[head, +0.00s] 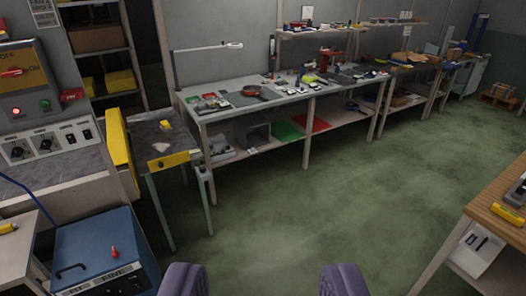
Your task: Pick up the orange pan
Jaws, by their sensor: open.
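A small orange-red pan (252,91) sits on the grey top of the long workbench (222,113), on a dark mat near the bench's left part. It is far off and small, so its handle is hard to make out. My gripper (262,280) shows at the bottom edge as two purple fingers set wide apart. It is open and empty, with only green floor between the fingers. The pan is well beyond the gripper, further up the picture and across open floor.
A conveyor end with a yellow guard (168,161) stands left of the bench. A wooden table (500,212) stands at right. A dark blue pan (353,106) lies on the lower shelf. The middle floor is clear.

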